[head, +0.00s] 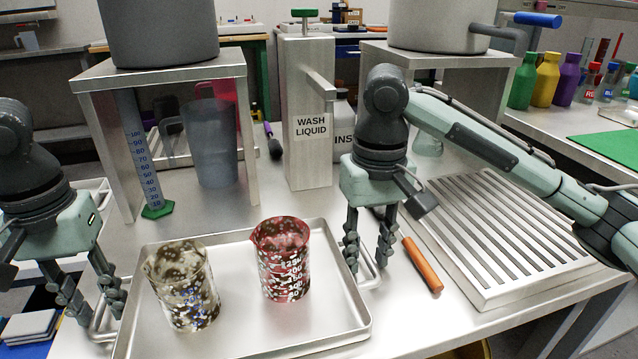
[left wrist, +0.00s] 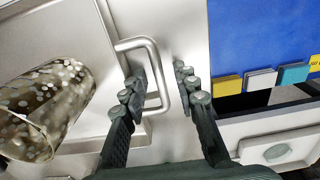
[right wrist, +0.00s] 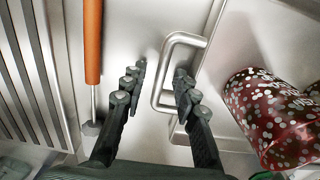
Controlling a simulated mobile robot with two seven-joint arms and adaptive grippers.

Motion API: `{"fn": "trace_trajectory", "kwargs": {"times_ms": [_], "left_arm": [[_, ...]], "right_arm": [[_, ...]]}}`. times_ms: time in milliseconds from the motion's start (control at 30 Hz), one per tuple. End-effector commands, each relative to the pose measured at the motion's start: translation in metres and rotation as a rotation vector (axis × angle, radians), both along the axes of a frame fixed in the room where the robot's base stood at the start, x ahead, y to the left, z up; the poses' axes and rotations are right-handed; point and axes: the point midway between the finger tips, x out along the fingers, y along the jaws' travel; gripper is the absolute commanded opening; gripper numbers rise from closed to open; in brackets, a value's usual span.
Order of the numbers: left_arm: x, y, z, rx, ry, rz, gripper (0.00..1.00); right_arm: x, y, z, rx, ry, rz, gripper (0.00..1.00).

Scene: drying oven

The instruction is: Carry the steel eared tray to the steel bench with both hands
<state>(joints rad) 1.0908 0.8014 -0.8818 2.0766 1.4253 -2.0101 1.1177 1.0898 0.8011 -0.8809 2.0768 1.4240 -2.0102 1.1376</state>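The steel eared tray (head: 328,322) lies flat on the steel bench top at the front. It holds a clear speckled beaker (head: 183,285) and a red speckled beaker (head: 282,262), both upright. My left gripper (head: 94,312) is open at the tray's left ear. In the left wrist view that ear (left wrist: 153,75) has its outer bar between the spread fingers. My right gripper (head: 368,265) is open at the right ear. In the right wrist view that ear (right wrist: 158,80) has its outer bar between the spread fingers. Neither gripper is closed on an ear.
An orange-handled tool (head: 424,265) lies right of the tray, beside a slatted drain rack (head: 505,235). Behind stand a wash liquid post (head: 310,155), a blue-grey jug (head: 210,142), a measuring cylinder (head: 140,150) and two stands with pots. A green mat (head: 610,148) lies far right.

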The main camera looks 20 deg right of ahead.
Motion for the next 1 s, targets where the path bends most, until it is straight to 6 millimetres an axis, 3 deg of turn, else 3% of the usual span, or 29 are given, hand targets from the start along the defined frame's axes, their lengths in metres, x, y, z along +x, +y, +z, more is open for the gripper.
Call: {"fn": "trace_trajectory", "kwargs": {"times_ms": [500, 733, 867, 1000], "left_arm": [[0.001, 0.0, 0.066, 0.001, -0.005, 0.001, 0.3], [0.0, 0.0, 0.079, 0.0, -0.001, 0.001, 0.3], [0.0, 0.0, 0.079, 0.0, 0.0, 0.001, 0.3], [0.0, 0.0, 0.079, 0.0, 0.0, 0.001, 0.3]], "right_arm": [[0.0, 0.0, 0.0, 0.0, 0.0, 0.0, 0.3], [0.0, 0.0, 0.002, 0.0, -0.001, 0.0, 0.3], [0.001, 0.0, 0.015, -0.001, -0.005, 0.001, 0.3], [0.001, -0.001, 0.041, -0.001, -0.008, -0.001, 0.3]]}}
